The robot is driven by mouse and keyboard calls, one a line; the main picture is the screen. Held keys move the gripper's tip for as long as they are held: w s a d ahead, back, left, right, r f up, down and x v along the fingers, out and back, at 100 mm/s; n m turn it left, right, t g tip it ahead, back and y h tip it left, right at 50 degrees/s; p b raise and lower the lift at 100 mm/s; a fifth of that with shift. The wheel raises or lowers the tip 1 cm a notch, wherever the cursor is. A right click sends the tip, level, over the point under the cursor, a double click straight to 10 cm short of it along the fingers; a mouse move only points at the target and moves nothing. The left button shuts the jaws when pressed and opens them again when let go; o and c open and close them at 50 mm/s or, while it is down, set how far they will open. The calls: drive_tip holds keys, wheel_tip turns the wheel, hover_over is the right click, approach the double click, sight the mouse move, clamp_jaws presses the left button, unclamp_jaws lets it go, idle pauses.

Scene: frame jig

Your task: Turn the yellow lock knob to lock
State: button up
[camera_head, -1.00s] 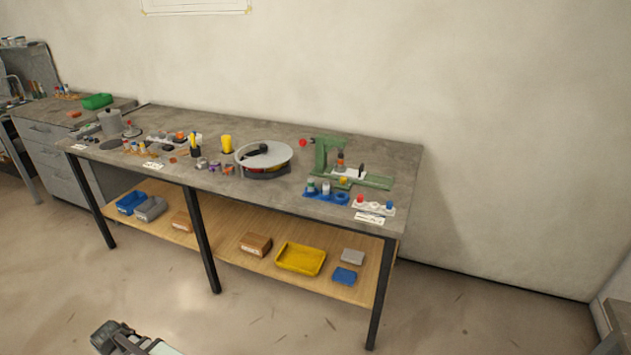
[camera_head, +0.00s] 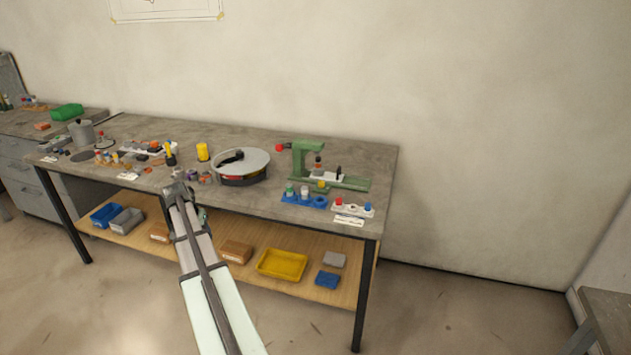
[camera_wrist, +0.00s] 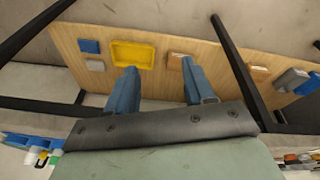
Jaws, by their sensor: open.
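A small yellow part (camera_head: 322,184), probably the lock knob, sits by the green jig (camera_head: 300,160) at the right end of the workbench. It is too small to tell which way it is turned. My arm reaches up from the bottom of the head view to the bench's front edge, left of the jig. The gripper fingers cannot be made out there. In the wrist view my gripper (camera_wrist: 158,68) is open and empty, its two blue-grey fingers apart over the lower shelf (camera_wrist: 205,45). It is well away from the jig.
The bench top (camera_head: 255,205) has a round turntable (camera_head: 243,163), a yellow cylinder (camera_head: 203,152) and a blue holder (camera_head: 303,200) near the jig. A white strip (camera_head: 352,209) lies at the right front. A yellow tray (camera_head: 282,264) is on the shelf. Black legs support the bench.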

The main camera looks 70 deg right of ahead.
sight(322, 181)
drive_tip(key=s+d+r+m, duration=0.1)
drive_tip(key=s+d+r, duration=0.2)
drive_tip(key=d, duration=0.3)
drive_tip(key=s+d+r+m, duration=0.2)
drive_tip(key=s+d+r, duration=0.1)
drive_tip(key=s+d, duration=0.2)
drive_tip(key=s+d+r+m+g, duration=0.1)
drive_tip(key=s+d+r+m, duration=0.1)
drive_tip(key=d, duration=0.6)
drive_tip(key=shift+s+d+r+h, duration=0.2)
drive_tip(key=shift+s+r, duration=0.2)
drive_tip(key=shift+s, duration=0.3)
drive_tip(key=shift+s+d+r+h, duration=0.1)
drive_tip(key=shift+s+r+h, duration=0.1)
drive_tip(key=shift+s+r, duration=0.35)
drive_tip(key=s+d+r+m+g, duration=0.1)
drive_tip(key=s+d+r+m, duration=0.1)
drive_tip(key=s+d+r, duration=0.35)
drive_tip(key=s+d+r+m, duration=0.3)
drive_tip(key=s+d, duration=0.4)
drive_tip(key=s, duration=0.4)
drive_tip(key=x, duration=1.3)
drive_tip(key=shift+s+d, duration=0.1)
drive_tip(key=shift+s, duration=0.1)
clamp_jaws()
